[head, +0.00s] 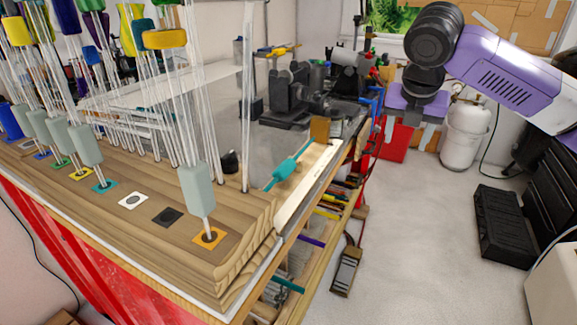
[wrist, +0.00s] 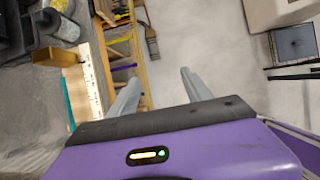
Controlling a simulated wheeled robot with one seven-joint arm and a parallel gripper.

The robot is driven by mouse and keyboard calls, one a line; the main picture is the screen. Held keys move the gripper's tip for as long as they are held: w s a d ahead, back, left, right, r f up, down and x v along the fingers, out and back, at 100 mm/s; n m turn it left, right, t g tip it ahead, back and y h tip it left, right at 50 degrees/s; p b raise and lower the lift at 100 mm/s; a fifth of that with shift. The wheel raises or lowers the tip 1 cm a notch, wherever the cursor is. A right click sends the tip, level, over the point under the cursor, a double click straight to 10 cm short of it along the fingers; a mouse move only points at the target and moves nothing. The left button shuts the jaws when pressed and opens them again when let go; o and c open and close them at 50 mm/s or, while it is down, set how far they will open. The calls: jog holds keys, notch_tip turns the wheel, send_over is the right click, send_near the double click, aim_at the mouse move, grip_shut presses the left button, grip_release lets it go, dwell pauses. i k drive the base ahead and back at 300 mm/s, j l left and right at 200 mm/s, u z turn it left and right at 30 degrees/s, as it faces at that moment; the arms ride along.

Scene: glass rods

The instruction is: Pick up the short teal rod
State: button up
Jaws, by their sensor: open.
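A teal rod (head: 287,170) with a thicker middle lies at the right edge of the wooden bench in the head view. In the wrist view, a teal strip (wrist: 68,103) shows at the left, partly cut off by my gripper's body. Another teal rod (head: 288,284) sticks out of the shelving below the bench. I cannot tell for certain which is the short one. My gripper (wrist: 159,76) is open and empty, its two grey fingers apart over the floor side of the bench. In the head view, its purple hand (head: 418,97) hangs right of the bench, apart from both rods.
A pale ruler-like strip (head: 308,185) and a small wooden block (head: 320,128) are by the bench edge. Tall glass rods with a pale grip (head: 196,188) crowd the left. A dark clamp (head: 290,95) stands behind.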

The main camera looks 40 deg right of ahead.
aim_at(286, 168)
jog(key=i+j, duration=0.45)
jog(key=j, duration=0.25)
jog(key=i+j, duration=0.25)
jog(key=j, duration=0.1)
